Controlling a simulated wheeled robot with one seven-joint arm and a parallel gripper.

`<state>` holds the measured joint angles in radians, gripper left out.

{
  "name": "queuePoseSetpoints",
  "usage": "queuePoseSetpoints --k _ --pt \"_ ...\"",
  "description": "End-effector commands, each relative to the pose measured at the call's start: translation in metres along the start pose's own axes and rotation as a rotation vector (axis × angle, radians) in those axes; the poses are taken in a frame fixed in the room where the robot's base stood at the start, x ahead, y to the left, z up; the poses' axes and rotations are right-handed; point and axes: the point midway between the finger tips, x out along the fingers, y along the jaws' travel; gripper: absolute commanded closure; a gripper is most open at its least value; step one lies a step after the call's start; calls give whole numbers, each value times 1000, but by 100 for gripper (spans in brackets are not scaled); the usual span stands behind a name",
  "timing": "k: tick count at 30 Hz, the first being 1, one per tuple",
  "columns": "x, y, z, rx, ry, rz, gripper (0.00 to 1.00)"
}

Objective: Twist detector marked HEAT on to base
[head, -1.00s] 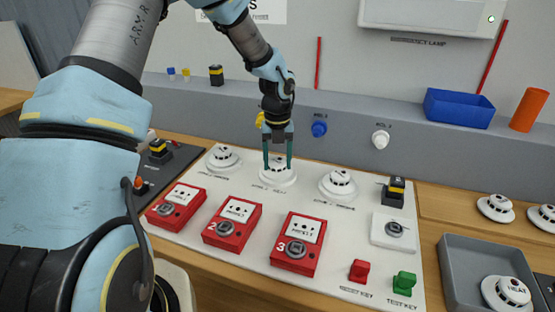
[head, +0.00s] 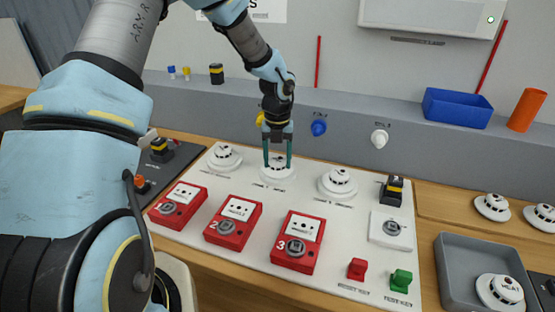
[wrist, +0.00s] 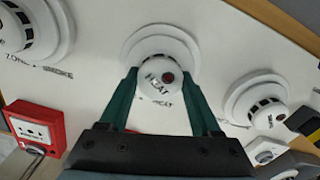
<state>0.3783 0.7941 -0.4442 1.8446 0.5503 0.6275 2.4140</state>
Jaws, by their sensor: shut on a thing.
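The detector marked HEAT (wrist: 158,84) is white and round with dark slots and a dark red spot; it sits at the middle zone base (wrist: 137,38) on the white panel. In the head view this detector (head: 277,165) is partly hidden by my fingers. My gripper (head: 277,166) points down from above with its green fingers on either side of the detector. In the wrist view the fingers (wrist: 160,88) are shut on it. I cannot tell whether it is fully seated. A second detector marked HEAT (head: 503,290) lies in the grey tray (head: 446,265) at right.
White detectors stand left (head: 224,156) and right (head: 338,183) of the middle one, close to my gripper. Red call points (head: 233,221) line the panel's front. A red key (head: 357,268) and a green key (head: 401,280) stand at front right. Spare detectors (head: 492,207) lie at far right.

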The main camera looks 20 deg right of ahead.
Motion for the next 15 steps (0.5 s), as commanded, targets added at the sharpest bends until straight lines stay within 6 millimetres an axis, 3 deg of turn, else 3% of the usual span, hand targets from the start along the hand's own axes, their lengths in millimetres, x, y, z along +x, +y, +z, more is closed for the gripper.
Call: queuePoseSetpoints --k 15 --pt "-2 0 0 116 0 -1 96"
